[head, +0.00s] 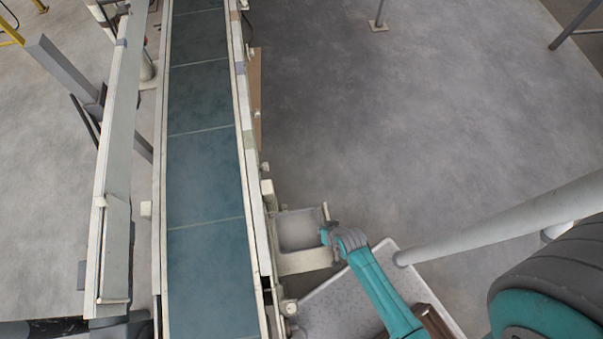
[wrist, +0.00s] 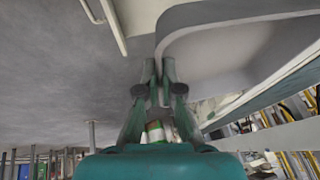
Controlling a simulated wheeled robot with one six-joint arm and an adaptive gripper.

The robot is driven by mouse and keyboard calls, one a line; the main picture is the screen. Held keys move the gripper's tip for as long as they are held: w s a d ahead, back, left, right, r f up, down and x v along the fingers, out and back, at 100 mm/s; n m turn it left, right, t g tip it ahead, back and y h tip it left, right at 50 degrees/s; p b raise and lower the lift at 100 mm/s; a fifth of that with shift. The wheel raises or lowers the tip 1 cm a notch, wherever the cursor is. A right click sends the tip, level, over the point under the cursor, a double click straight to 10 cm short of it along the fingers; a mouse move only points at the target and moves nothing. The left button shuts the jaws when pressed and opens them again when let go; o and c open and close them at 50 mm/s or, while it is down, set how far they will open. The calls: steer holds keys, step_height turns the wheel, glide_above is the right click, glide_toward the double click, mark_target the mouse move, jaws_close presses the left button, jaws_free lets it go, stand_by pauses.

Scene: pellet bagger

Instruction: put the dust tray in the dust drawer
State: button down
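The dust tray (head: 299,229) is a pale grey, shallow pan beside the conveyor in the head view. In the wrist view the tray (wrist: 225,50), with its rounded rim, fills the upper right. It appears within the cream dust drawer (head: 304,262), which sticks out to the right of the conveyor frame; whether it rests on the drawer floor cannot be told. My gripper (head: 328,236) is at the tray's right side. In the wrist view my gripper (wrist: 160,72) has its fingers close together on the tray's edge. The fingertip contact is partly hidden.
The conveyor (head: 205,160) with its green belt runs along the left. A pale speckled surface (head: 335,305) lies below the drawer, with a brown object (head: 436,322) on it. A thick grey pipe (head: 500,228) slants across the right.

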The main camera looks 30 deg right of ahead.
step_height(320, 180, down, 18)
stand_by(0.9)
steer(key=c, duration=1.3)
jaws_free()
steer(key=shift+f, duration=0.1)
steer(key=s+r+n+t+h, duration=0.15)
steer(key=s+r, duration=0.45)
steer(key=r, duration=1)
steer(key=s+r+n+t, duration=0.1)
steer(key=s+r+t, duration=0.35)
steer(key=r, duration=1.25)
steer(key=s+r+t, duration=0.1)
steer(key=r, duration=0.8)
steer(key=s+a+r+n+t, duration=0.1)
steer(key=r, duration=0.8)
steer(key=s+a+r+n+t+y, duration=0.1)
steer(key=r, duration=0.8)
steer(key=shift+r+n+t, duration=0.25)
steer(key=shift+r+t, duration=0.05)
steer(key=shift+r, duration=0.1)
